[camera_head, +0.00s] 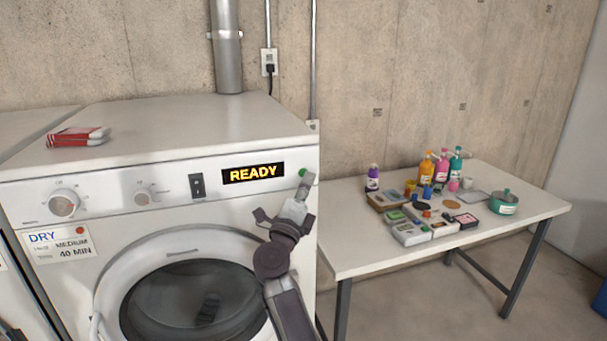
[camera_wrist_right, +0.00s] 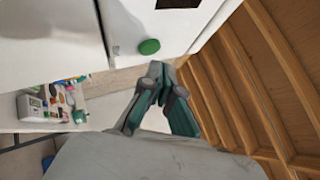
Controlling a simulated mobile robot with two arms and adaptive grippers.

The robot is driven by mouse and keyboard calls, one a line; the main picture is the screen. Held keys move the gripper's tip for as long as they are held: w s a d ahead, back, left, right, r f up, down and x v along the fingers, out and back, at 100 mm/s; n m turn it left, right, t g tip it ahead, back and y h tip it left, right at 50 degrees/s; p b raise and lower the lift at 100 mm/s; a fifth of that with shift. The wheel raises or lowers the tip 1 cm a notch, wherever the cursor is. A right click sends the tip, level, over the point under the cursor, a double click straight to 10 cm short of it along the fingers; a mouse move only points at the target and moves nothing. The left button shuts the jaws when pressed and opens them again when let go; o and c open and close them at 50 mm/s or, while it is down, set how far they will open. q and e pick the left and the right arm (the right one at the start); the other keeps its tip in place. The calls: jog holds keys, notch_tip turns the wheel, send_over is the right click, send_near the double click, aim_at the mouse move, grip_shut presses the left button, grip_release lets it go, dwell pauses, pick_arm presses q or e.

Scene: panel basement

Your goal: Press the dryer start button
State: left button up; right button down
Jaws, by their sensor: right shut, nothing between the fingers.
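The white dryer (camera_head: 150,240) stands in front of me, its display (camera_head: 253,173) reading READY in yellow letters. The round green start button (camera_head: 303,172) is at the right end of its control panel, partly covered by my gripper in the head view. The green button (camera_wrist_right: 149,46) shows whole in the wrist view. My right gripper (camera_head: 303,187) is shut and empty, its tips just below the button. In the wrist view the closed fingertips (camera_wrist_right: 160,72) appear a short way from the button; I cannot tell the exact gap. My left gripper is not in view.
The panel also has two knobs (camera_head: 64,204) and a black switch (camera_head: 198,186). To the right, a white table (camera_head: 540,207) holds bottles, a green pot (camera_head: 503,203) and several small items.

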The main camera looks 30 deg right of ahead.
jog(key=shift+w, duration=0.1)
jog(key=shift+w, duration=0.3)
